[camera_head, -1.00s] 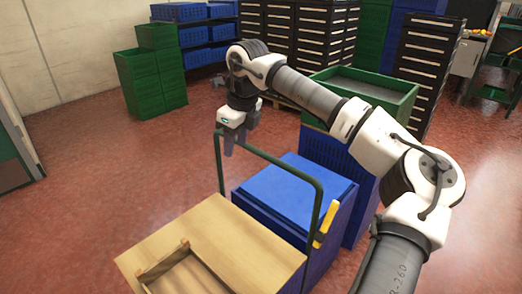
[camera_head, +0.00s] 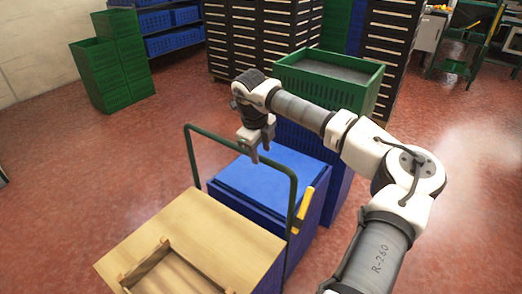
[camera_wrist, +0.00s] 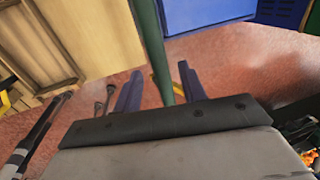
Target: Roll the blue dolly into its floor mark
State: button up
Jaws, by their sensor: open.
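A blue box-like body with a flat blue top (camera_head: 272,172), probably the blue dolly, stands at the centre of the head view. A green tube handle (camera_head: 222,146) rises in front of it, with a yellow grip piece (camera_head: 303,208) on its right upright. I cannot tell which base the handle belongs to. My gripper (camera_head: 259,157) is open at the handle's top bar. In the wrist view, the fingers (camera_wrist: 160,76) stand on either side of the green tube (camera_wrist: 153,45), apart from each other. I cannot make out a floor mark.
A wooden top with a shallow wooden tray (camera_head: 165,270) is in front of the handle. A green crate (camera_head: 330,80) sits on blue crates behind. Green bins (camera_head: 112,75) and dark drawer cabinets (camera_head: 262,45) stand at the back. Red floor (camera_head: 80,200) is clear at left.

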jog(key=shift+w+d+f, duration=0.1)
jog(key=shift+w+f, duration=0.05)
jog(key=shift+f, duration=0.7)
jog(key=shift+c, duration=0.2)
grip_shut()
